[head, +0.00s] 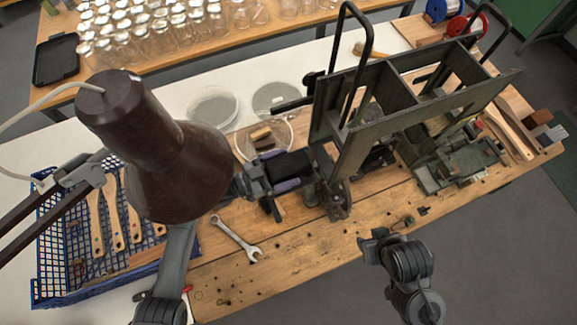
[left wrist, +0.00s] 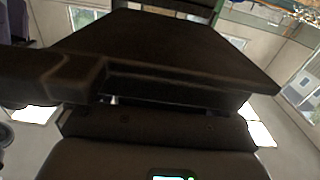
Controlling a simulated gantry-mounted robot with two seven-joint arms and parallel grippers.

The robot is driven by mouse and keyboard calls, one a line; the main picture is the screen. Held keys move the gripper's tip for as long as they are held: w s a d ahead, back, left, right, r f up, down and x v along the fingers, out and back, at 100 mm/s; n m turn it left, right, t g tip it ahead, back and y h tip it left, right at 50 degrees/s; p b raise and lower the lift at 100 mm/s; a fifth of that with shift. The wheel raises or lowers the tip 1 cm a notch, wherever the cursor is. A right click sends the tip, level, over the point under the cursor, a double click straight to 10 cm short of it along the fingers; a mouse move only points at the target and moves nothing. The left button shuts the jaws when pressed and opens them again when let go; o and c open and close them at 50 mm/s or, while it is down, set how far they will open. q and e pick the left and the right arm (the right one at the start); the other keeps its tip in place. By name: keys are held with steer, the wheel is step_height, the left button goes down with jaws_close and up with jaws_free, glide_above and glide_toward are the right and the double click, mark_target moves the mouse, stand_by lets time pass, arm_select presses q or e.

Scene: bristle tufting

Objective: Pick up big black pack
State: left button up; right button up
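A black block, which looks like the big black pack (head: 291,164), is at the middle of the wooden bench, beside the metal frame. My left gripper (head: 278,170) is at it, with purple-grey finger parts along its near and far sides. A large dark flat-faced body, apparently the pack (left wrist: 180,75), fills most of the left wrist view, very close to the camera. Whether the fingers press on it is hidden. My right gripper (head: 374,245) is at the bench's front edge, apart from the pack; its opening is not clear.
A brown lamp (head: 180,160) hangs over the left side, above a blue crate (head: 75,245) of wooden handles. A clear bowl (head: 265,138) is just behind the pack. A tall metal frame (head: 400,110) stands to its right. A wrench (head: 237,238) lies in front.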

arm_select(q)
steer(key=c, duration=1)
steer(key=shift+c, duration=0.4)
steer(key=shift+r, duration=0.2)
